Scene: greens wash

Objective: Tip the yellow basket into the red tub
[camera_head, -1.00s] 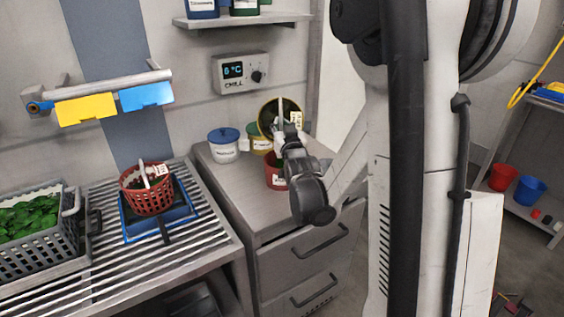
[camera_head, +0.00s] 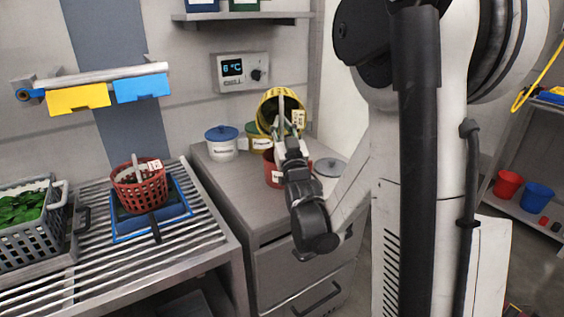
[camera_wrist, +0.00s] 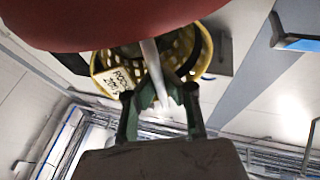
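My gripper (camera_head: 289,138) is shut on the basket's pale handle. In the wrist view, the gripper fingers (camera_wrist: 160,112) close on this handle, with the yellow basket (camera_wrist: 200,50) and its white tag behind. The red tub (camera_wrist: 110,22) fills the top of that view. The tub stands on the worktop, partly hidden by my gripper. I cannot tell what lies in the tub.
A blue-lidded white tub (camera_head: 221,145) and a green-lidded yellow tub (camera_head: 258,140) stand behind. A grey lid (camera_head: 330,167) lies right of the red tub. A red basket (camera_head: 140,192) sits on a blue-edged tray at left, near a grey crate (camera_head: 32,238) of leaves.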

